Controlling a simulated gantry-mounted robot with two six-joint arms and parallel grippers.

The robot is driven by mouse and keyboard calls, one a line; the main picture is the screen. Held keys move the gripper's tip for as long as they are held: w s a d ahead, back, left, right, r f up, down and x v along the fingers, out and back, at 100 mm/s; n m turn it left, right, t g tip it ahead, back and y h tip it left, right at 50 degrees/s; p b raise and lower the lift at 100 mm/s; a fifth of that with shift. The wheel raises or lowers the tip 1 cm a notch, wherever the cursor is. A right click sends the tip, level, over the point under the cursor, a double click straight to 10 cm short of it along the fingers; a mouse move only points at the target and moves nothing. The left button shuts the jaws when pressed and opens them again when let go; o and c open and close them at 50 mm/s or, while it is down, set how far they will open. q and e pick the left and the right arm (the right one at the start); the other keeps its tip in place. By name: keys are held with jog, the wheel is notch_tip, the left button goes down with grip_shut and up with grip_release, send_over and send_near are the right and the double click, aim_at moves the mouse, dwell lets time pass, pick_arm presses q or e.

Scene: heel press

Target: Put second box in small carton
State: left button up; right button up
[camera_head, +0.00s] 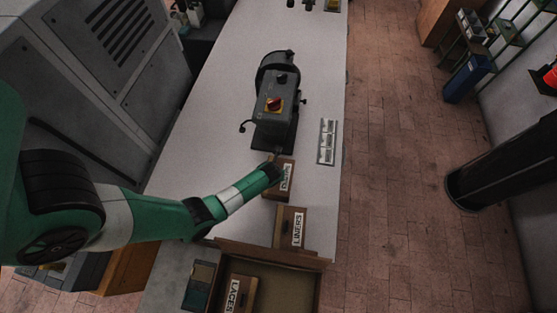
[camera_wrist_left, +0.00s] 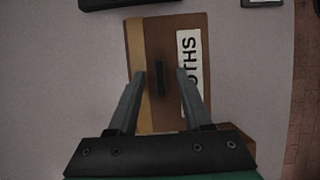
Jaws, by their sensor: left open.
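A brown box (camera_head: 279,188) stands on the white bench, its label partly hidden by my arm. In the left wrist view the box (camera_wrist_left: 150,40) shows a label ending in "OTHS" and a dark tab (camera_wrist_left: 159,77) on top. My left gripper (camera_wrist_left: 160,74) is open over this box, one finger on each side of the tab; I cannot tell the height gap. A LINERS box (camera_head: 289,229) stands between it and the open carton (camera_head: 318,262). A LACES box (camera_head: 238,293) lies in the carton at its left side. My right gripper is out of view.
A grey machine with a red knob (camera_head: 274,104) stands just beyond the labelled box. A flat metal plate (camera_head: 327,141) lies to its right on the bench. The right part of the carton looks empty. A dark tray (camera_head: 199,284) sits left of the carton.

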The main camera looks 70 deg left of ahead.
pick_arm(q)
grip_shut()
dwell(1.4)
